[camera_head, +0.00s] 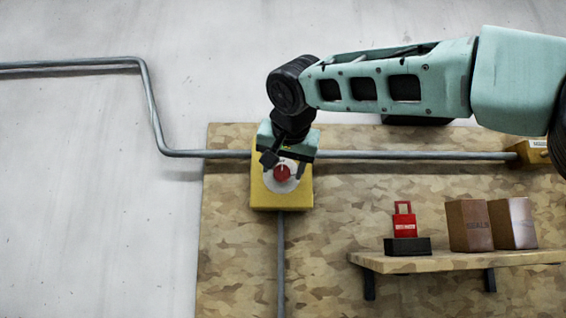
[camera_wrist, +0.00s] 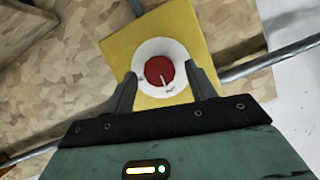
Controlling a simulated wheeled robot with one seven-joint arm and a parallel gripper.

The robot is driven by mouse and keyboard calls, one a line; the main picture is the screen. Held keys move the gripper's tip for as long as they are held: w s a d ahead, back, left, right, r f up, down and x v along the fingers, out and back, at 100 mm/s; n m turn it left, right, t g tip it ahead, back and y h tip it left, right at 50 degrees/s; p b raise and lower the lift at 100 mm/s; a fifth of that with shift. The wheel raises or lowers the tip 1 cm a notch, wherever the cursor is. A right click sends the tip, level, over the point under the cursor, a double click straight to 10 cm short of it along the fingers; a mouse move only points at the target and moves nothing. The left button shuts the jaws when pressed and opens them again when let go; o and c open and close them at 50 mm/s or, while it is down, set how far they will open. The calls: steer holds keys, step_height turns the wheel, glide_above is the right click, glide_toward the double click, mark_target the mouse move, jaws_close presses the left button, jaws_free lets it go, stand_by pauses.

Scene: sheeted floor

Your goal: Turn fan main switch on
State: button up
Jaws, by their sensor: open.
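The fan main switch is a yellow box (camera_head: 301,197) with a white round plate and a red knob (camera_head: 282,173) at its middle, fixed to a wooden board. In the wrist view the red knob (camera_wrist: 159,71) sits on its white disc (camera_wrist: 179,49), with a pale mark on its lower right part. My gripper (camera_head: 283,168) is open in front of the box. In the wrist view its two fingers (camera_wrist: 163,83) stand apart on either side of the knob's lower part. I cannot tell whether they touch it.
A shelf (camera_head: 440,263) at lower right carries a red padlock (camera_head: 404,222) on a black block and two brown boxes (camera_head: 490,224). Grey conduit (camera_head: 400,155) runs sideways from the switch box and another length runs down. The grey wall area (camera_head: 80,200) at left is mostly bare.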

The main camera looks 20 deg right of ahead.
steer(key=shift+w+d+f, duration=0.1)
steer(key=shift+w+f, duration=0.05)
steer(key=shift+w, duration=0.1)
steer(key=c, duration=1)
steer(key=shift+o, duration=0.2)
